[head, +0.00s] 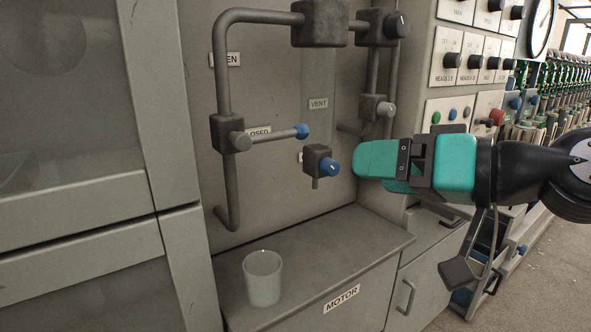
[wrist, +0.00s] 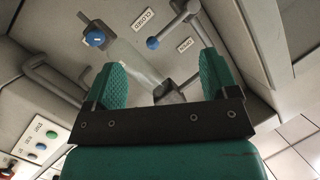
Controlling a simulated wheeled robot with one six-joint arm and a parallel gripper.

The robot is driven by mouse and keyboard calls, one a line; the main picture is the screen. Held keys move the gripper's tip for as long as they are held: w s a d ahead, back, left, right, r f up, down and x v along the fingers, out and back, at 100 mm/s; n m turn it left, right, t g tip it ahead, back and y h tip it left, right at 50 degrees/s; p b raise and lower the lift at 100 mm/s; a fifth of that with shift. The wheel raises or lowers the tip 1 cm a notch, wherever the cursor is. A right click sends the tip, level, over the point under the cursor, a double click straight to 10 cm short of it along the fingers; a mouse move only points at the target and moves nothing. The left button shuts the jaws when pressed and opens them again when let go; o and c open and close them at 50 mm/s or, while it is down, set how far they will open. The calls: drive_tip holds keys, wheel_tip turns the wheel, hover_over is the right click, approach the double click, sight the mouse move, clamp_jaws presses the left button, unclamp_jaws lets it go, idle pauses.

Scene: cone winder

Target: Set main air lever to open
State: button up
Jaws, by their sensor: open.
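The main air lever (head: 281,134) is a grey bar with a blue ball end, on a valve body in the grey vertical pipe. It points level to the right, across the CLOSED label (head: 258,131). The OPEN label (head: 229,59) is higher up, partly hidden by the pipe. In the wrist view the lever's blue ball (wrist: 153,43) is just beyond the fingertips. My gripper (head: 374,172) is open and empty, to the right of the lever and a little lower, apart from it. The wrist view shows both green fingers (wrist: 160,65) spread with nothing held.
A small valve with a blue knob (head: 332,167) sits between the lever and my gripper, close to the fingertips. A VENT label (head: 318,103) is above it. A translucent cup (head: 263,279) stands on the ledge below. Switch panels (head: 462,55) are at the right.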

sight(302, 131)
drive_tip(key=w+a+t+p, duration=0.1)
drive_tip(key=w+a+p, duration=0.2)
drive_tip(key=w+p, duration=0.1)
drive_tip(key=w+a+r+m+t+p, duration=0.1)
drive_tip(key=w+a+p, duration=0.2)
drive_tip(key=w+p, duration=0.2)
drive_tip(key=w+a+t+p, duration=0.1)
drive_tip(key=w+a+p, duration=0.2)
drive_tip(key=p, duration=0.3)
drive_tip(key=shift+w+a+r+m+y+p, duration=0.15)
drive_tip(key=shift+w+a+r, duration=0.05)
drive_tip(key=shift+w, duration=0.25)
drive_tip(key=shift+w+a+r+m+y+p, duration=0.15)
drive_tip(key=shift+w+a+r, duration=0.05)
drive_tip(key=shift+w, duration=0.2)
drive_tip(key=shift+w+a+f, duration=0.2)
drive_tip(key=shift+w+a, duration=0.15)
drive_tip(key=shift+d+f, duration=0.1)
drive_tip(key=shift+f, duration=0.05)
drive_tip(key=c, duration=1.3)
